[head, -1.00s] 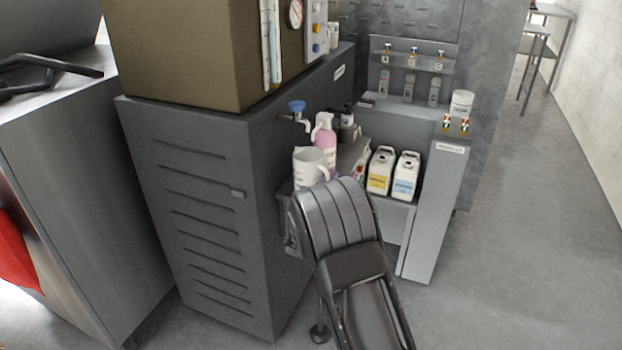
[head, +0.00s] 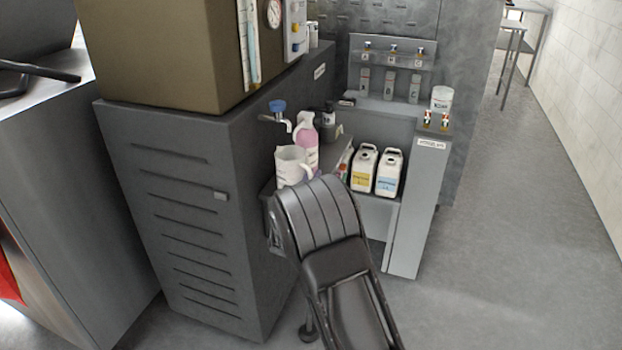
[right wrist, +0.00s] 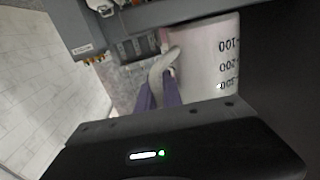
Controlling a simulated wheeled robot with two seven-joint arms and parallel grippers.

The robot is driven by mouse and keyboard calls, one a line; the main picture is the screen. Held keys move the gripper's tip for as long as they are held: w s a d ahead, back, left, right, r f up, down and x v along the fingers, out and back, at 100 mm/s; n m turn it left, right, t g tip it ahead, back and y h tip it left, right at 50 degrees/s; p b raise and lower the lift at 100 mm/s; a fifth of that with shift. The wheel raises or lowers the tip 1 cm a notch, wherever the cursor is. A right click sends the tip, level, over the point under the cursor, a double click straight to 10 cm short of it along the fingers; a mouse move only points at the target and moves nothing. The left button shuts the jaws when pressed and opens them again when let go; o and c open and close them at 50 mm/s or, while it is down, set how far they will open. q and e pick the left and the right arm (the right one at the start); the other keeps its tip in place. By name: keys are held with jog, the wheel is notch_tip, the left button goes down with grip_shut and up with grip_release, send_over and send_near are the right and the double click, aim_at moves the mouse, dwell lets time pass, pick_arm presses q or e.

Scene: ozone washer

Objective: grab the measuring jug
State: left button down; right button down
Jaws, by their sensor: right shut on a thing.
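The measuring jug (head: 291,166) is white with a side handle. It is upright beside the pink bottle, at the shelf in front of the grey cabinet and below the blue-handled tap. In the right wrist view the jug (right wrist: 205,65) shows black graduation marks, and its pale curved handle (right wrist: 158,68) lies between the purple fingers of my right gripper (right wrist: 159,88). My right gripper is shut on that handle. In the head view my right arm hides the fingers and part of the shelf. I cannot tell whether the jug's base touches the shelf. My left gripper is out of view.
The pink bottle (head: 306,143) stands close behind the jug, and the tap (head: 277,112) juts out above. A yellow-labelled canister (head: 363,169) and a blue-labelled canister (head: 389,172) stand to the right. Open floor (head: 500,220) lies on the right.

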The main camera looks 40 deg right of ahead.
jog(key=shift+r, duration=0.65)
jog(key=v, duration=1.8)
jog(key=shift+p, duration=0.45)
jog(key=shift+s, duration=0.1)
